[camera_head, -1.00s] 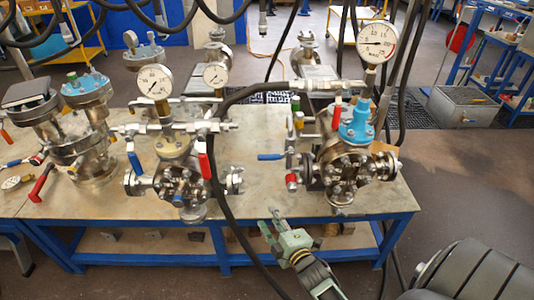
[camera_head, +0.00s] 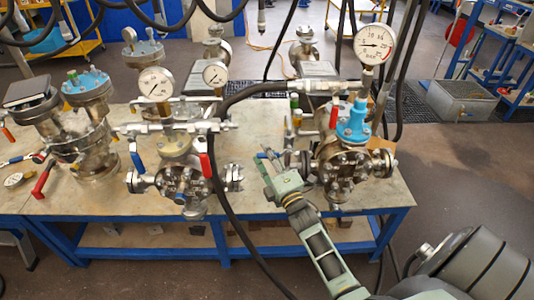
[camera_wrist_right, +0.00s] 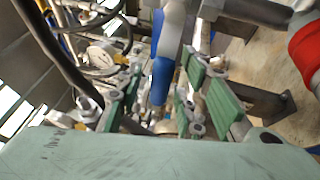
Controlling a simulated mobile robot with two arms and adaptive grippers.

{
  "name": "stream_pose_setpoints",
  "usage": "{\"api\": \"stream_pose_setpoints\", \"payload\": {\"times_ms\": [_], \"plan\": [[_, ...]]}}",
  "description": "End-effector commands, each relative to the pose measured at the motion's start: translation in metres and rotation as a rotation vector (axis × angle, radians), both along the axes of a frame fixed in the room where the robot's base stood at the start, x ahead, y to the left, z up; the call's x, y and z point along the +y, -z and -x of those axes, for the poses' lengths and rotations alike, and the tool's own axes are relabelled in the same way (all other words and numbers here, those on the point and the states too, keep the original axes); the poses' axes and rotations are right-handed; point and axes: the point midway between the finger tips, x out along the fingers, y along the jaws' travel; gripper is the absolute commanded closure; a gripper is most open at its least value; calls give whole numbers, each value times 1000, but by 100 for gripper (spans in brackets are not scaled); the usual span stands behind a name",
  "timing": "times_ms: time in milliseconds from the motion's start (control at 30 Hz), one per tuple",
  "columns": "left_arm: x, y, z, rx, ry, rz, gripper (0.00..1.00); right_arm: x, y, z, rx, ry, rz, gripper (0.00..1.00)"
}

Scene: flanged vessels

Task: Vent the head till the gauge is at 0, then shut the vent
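The right-hand vessel head (camera_head: 343,165) stands on the bench with a blue fitting (camera_head: 355,122) on top. Its round white gauge (camera_head: 374,44) rises above it; the needle points to the left part of the dial, but I cannot read the exact value. A blue-handled valve lever (camera_wrist_right: 162,78) at the vessel's left side shows in the right wrist view. My right gripper (camera_head: 268,157) is at this lever, with its green finger pads apart on either side of it. I cannot tell whether the pads touch it. My left gripper is out of view.
A red lever (camera_head: 334,117) stands upright on the right vessel. The middle vessel (camera_head: 182,180), with two gauges, and another vessel (camera_head: 88,130) stand to the left. A black hose (camera_head: 217,175) hangs in front of the bench.

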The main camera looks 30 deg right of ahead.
Motion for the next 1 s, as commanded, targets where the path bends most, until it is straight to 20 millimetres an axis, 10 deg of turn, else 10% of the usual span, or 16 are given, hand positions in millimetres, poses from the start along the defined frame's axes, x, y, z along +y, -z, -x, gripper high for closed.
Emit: {"api": "stream_pose_setpoints", "payload": {"times_ms": [267,667,1000], "plan": [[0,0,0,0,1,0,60,0,0,-2,1,0,0,66],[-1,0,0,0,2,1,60,0,0,-2,1,0,0,100],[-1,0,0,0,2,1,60,0,0,-2,1,0,0,100]]}}
